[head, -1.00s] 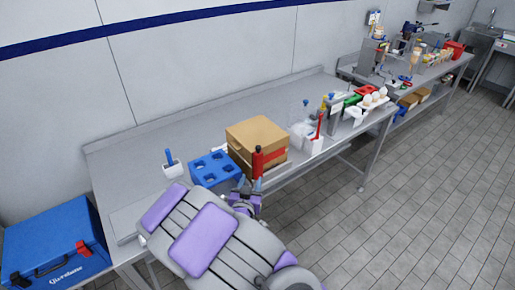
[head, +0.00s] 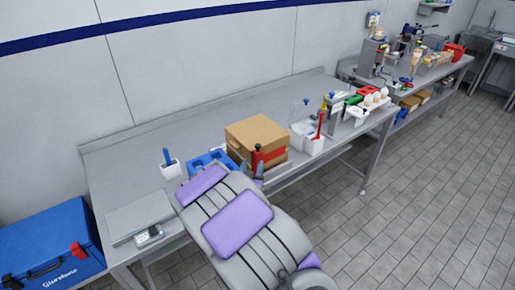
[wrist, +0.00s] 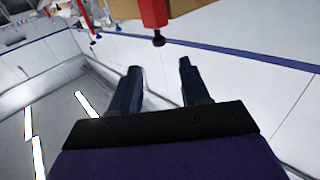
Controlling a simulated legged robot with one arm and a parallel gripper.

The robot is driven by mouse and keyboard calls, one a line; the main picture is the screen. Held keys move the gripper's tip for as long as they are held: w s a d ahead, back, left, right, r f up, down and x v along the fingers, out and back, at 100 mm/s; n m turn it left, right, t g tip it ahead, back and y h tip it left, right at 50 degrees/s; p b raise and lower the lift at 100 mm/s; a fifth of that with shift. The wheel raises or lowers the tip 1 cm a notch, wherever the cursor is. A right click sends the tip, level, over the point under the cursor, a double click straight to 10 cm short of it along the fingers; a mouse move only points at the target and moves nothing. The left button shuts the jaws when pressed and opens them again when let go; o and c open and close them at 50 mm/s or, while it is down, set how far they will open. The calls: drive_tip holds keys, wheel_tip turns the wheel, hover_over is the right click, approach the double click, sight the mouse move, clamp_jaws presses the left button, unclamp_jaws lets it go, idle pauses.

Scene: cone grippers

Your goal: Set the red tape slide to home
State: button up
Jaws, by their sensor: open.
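The red tape slide (head: 256,161) stands upright at the front of a cardboard box (head: 262,136), with a dark knob at its top. A red band runs along the box's front face beside it. In the wrist view the red slide (wrist: 154,12) hangs from the top edge, its dark knob pointing down toward the space between my fingers. My gripper (wrist: 159,68) is open and empty, with the knob a little beyond its fingertips. In the head view my gripper (head: 252,171) is just in front of the slide, partly hidden by my arm.
A blue holed block (head: 210,161) and a white cup with a blue handle (head: 168,164) stand left of the box. A scale (head: 148,235) lies at the front left.

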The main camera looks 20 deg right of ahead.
sight(257, 148)
drive_tip(key=b+x, duration=0.1)
drive_tip(key=x, duration=1)
drive_tip(key=shift+w+d+f, duration=0.1)
drive_tip(key=shift+w+d, duration=0.1)
drive_tip(key=shift+w, duration=0.1)
drive_tip(key=shift+c, duration=0.4)
clamp_jaws()
